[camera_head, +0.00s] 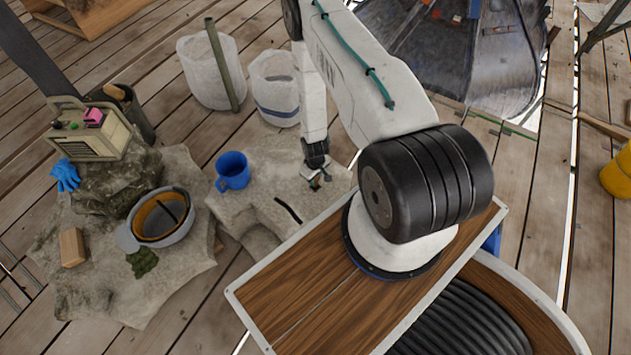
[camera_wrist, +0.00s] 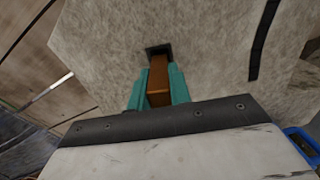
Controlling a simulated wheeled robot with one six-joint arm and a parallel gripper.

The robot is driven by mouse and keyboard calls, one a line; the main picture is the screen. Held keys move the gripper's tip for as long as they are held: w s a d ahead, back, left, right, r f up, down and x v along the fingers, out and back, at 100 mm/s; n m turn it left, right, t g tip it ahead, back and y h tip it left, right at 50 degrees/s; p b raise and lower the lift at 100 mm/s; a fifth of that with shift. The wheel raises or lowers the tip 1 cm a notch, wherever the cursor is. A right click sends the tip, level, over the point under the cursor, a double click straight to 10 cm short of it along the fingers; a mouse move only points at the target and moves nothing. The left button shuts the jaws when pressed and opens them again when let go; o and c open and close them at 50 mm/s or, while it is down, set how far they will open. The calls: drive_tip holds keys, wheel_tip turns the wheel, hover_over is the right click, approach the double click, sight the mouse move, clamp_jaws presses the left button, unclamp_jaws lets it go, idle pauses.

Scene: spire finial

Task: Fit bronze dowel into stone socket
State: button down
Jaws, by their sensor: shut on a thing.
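My gripper (camera_wrist: 155,74) shows teal fingers closed on the bronze dowel (camera_wrist: 158,86) in the wrist view. The dowel is brown-orange and square-edged. Its far end points at a dark square socket (camera_wrist: 158,49) in the pale stone block (camera_wrist: 102,50) and overlaps the hole's near edge. I cannot tell whether the tip is inside the socket or just above it. In the head view my gripper (camera_head: 316,180) is low over the right part of the stone block (camera_head: 262,158); the socket and most of the dowel are hidden there.
A blue mug (camera_head: 233,170) stands on the block's left part; its blue edge shows in the wrist view (camera_wrist: 303,143). A dark slot (camera_head: 288,209) lies in the stone. A bucket (camera_head: 160,218) and wooden block (camera_head: 72,246) sit left. White sacks (camera_head: 274,88) stand behind.

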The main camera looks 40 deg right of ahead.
wheel_tip(320, 180, down, 2)
drive_tip(key=shift+s+f, duration=0.1)
drive_tip(key=shift+f, duration=0.15)
drive_tip(key=shift+r, duration=0.1)
drive_tip(key=c, duration=1.3)
unclamp_jaws()
drive_tip(key=shift+r, duration=0.1)
